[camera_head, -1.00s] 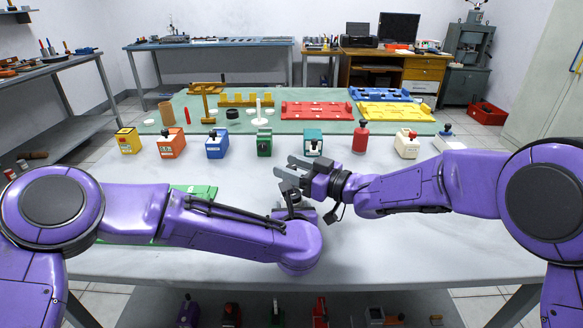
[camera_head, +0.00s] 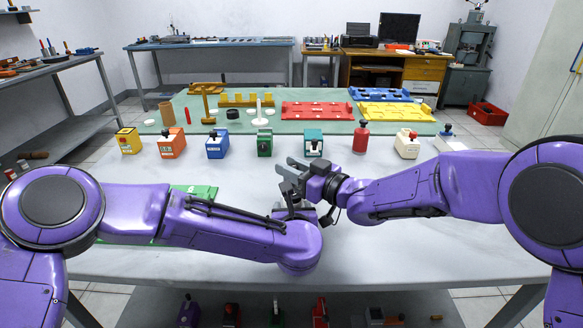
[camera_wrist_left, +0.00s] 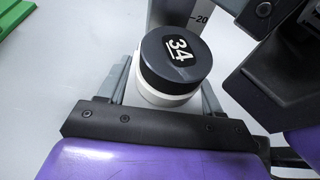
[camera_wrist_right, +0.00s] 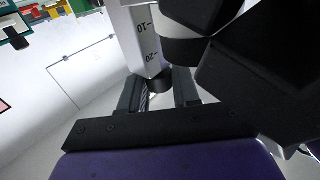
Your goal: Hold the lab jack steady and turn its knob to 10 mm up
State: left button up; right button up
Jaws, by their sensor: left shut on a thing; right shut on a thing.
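The lab jack is mostly hidden behind my arms in the head view. In the left wrist view a round piece (camera_wrist_left: 172,62) with a black top marked 34 and a white lower part sits between the fingers of my left gripper (camera_wrist_left: 165,92). A scale marked -20 (camera_wrist_left: 200,20) stands beside it. In the right wrist view the light scale post (camera_wrist_right: 142,40) reads -10 and -20. A small black piece (camera_wrist_right: 159,82), apparently the knob, lies at its lower end between the fingers of my right gripper (camera_wrist_right: 159,94). My right gripper also shows in the head view (camera_head: 287,172).
Red (camera_head: 317,110) and yellow trays (camera_head: 396,112) lie farther back.

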jog(key=o, duration=0.9)
jog(key=v, duration=1.2)
jog(key=shift+o, duration=0.2)
